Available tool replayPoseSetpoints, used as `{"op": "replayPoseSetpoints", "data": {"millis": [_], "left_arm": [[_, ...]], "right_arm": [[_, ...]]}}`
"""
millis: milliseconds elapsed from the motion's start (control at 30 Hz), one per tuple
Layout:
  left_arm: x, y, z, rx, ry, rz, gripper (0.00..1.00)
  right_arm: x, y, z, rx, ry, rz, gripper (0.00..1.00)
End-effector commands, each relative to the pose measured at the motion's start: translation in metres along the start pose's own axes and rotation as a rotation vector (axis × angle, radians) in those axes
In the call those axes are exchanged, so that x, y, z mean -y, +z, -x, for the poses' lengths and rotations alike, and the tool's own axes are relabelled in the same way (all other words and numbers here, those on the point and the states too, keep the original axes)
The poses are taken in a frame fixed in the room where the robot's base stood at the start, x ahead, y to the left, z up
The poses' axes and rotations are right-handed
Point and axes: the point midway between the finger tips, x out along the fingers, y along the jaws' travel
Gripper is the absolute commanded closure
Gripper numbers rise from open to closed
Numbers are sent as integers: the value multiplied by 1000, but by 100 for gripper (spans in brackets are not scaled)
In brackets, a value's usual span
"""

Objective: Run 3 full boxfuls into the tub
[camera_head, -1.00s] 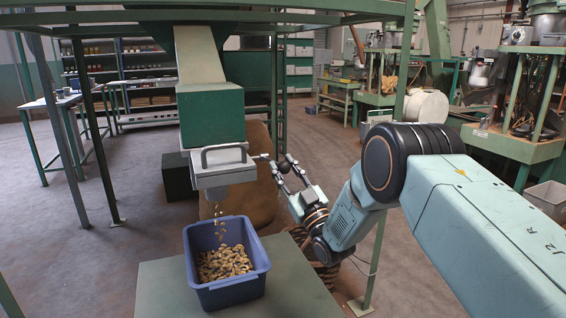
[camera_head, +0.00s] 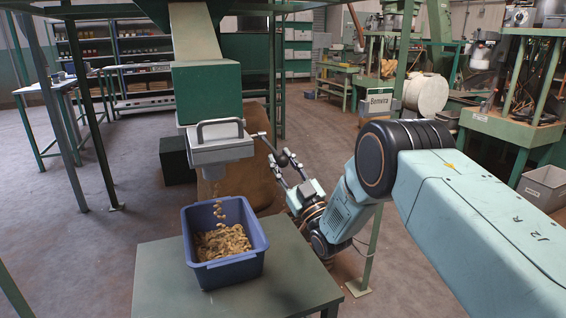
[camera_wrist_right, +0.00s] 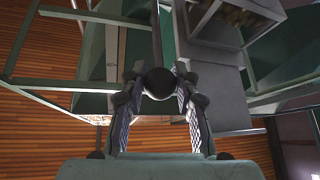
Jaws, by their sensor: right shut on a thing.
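The blue tub (camera_head: 228,272) stands on a green table and holds a heap of nuts (camera_head: 222,241). The grey metal box (camera_head: 218,150) with a dark handle hangs under the green hopper (camera_head: 207,93), above the tub. A few falling nuts (camera_head: 219,208) show just above the heap. My right gripper (camera_head: 285,163) is shut on the black ball knob (camera_head: 282,160) of a lever at the box's right side. In the right wrist view the ball knob (camera_wrist_right: 159,83) sits between the two fingers. My left gripper is not in view.
The green table (camera_head: 290,275) has free room right of the tub. A green frame post (camera_head: 374,235) stands beside my right arm. A brown sack (camera_head: 245,185) and a dark box (camera_head: 176,160) are behind the grey box. Machines line the right.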

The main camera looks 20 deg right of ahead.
Motion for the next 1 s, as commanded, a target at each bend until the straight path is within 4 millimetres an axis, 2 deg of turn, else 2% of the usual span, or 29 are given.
{"op": "replayPoseSetpoints", "data": {"millis": [33,67,300,667,767,1000], "left_arm": [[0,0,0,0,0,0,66],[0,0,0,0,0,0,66],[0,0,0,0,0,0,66],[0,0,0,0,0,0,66],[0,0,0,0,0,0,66],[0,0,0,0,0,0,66]], "right_arm": [[2,3,2,10,-4,-2,100],[2,3,2,10,-4,-2,68],[1,2,1,5,-2,-1,47],[0,1,3,3,-1,0,46],[0,1,14,4,-1,-1,46],[0,2,62,7,0,-2,46]]}}
